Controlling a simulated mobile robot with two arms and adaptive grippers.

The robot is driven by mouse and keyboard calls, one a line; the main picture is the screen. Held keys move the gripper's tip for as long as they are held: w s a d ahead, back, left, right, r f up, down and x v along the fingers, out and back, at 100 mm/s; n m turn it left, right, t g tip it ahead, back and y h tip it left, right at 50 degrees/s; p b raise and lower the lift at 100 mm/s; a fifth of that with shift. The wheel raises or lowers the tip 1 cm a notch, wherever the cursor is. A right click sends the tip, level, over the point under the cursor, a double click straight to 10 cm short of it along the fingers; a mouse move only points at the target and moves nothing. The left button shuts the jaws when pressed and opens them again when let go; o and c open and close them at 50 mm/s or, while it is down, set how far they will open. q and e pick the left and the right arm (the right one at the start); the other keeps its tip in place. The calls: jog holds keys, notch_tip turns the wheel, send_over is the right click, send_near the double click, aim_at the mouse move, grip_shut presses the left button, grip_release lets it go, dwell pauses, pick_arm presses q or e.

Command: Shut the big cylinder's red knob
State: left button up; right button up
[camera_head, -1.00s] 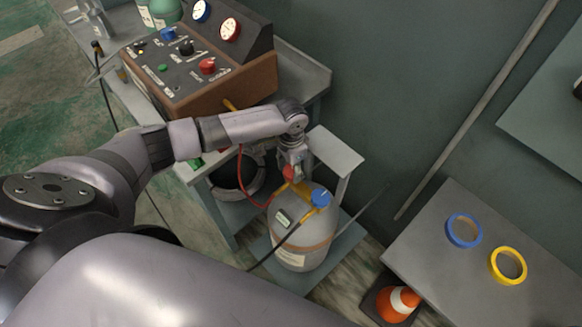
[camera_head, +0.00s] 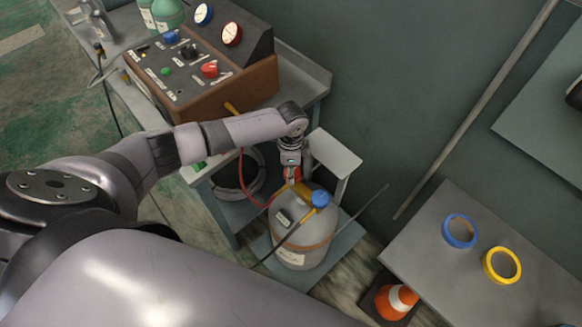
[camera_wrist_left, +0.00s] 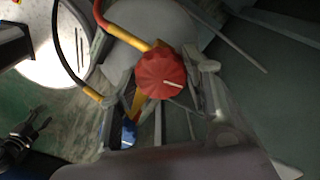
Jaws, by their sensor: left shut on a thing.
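The big cylinder (camera_head: 303,229) is grey with a tan band and stands upright on a low platform. Its red knob (camera_wrist_left: 161,75) fills the middle of the left wrist view, with a white pointer mark toward the lower right. My left gripper (camera_head: 292,174) points down over the cylinder's top and is shut on the red knob, one finger on each side. The blue knob (camera_head: 320,198) sits beside it, free, and also shows in the left wrist view (camera_wrist_left: 128,132). A dark jointed shape at that view's lower left may be my right gripper; its jaws are unclear.
A red hose (camera_head: 242,180) and a dark hose run close to the cylinder. The brown gauge console (camera_head: 225,85) stands on the bench behind. A grey table (camera_head: 450,270) with blue and yellow tape rolls is right, a traffic cone (camera_head: 395,300) beside it.

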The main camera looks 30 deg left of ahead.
pick_arm(q)
jog(key=shift+m, duration=1.2)
jog(key=o, duration=1.2)
jog(key=shift+c, duration=0.2)
